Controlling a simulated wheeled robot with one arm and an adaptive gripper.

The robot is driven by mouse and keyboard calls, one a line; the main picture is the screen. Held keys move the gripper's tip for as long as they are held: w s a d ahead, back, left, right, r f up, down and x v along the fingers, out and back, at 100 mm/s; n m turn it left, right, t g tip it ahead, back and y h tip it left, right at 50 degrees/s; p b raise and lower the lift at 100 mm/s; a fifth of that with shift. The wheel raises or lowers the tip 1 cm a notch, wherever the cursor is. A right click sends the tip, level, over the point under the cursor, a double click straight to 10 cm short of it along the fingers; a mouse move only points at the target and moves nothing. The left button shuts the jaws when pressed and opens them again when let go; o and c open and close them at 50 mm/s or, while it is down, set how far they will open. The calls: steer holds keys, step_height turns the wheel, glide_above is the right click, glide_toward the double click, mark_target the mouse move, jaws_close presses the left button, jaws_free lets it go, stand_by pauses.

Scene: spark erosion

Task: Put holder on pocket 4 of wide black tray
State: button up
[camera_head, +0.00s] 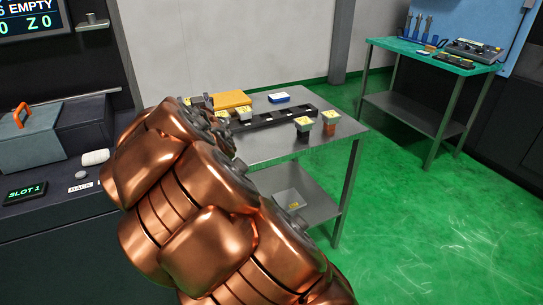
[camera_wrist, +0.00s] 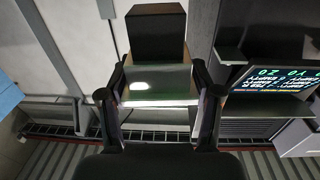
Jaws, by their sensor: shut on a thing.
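In the wrist view my gripper (camera_wrist: 160,103) is shut on a holder (camera_wrist: 155,82), a grey block with a black block at its far end. A finger is on each side of it. In the head view my copper arm reaches toward the steel table and hides most of the gripper and the held holder. The wide black tray (camera_head: 267,123) lies lengthwise on that table, its left end partly hidden by my arm. I cannot read pocket numbers.
A yellow-orange case (camera_head: 232,99) and a blue-and-white box (camera_head: 279,97) lie behind the tray. A green-topped table (camera_head: 440,56) stands at back right. Green floor between is clear.

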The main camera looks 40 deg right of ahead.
steer(key=s+d+f+m+g+h+b, duration=0.2)
steer(key=s+d+f+h+b, duration=0.1)
steer(key=s+d+f+b, duration=0.4)
steer(key=s+d+f+m+g+h+b, duration=0.1)
steer(key=s+d+f+m+h+b, duration=0.1)
steer(key=s+d+f+b, duration=0.5)
steer(key=p, duration=1.6)
glide_above(284, 144)
steer(key=shift+w+r, duration=0.1)
steer(key=shift+r, duration=0.35)
steer(key=shift+f, duration=1.7)
steer(key=shift+f, duration=0.1)
steer(key=o, duration=1.4)
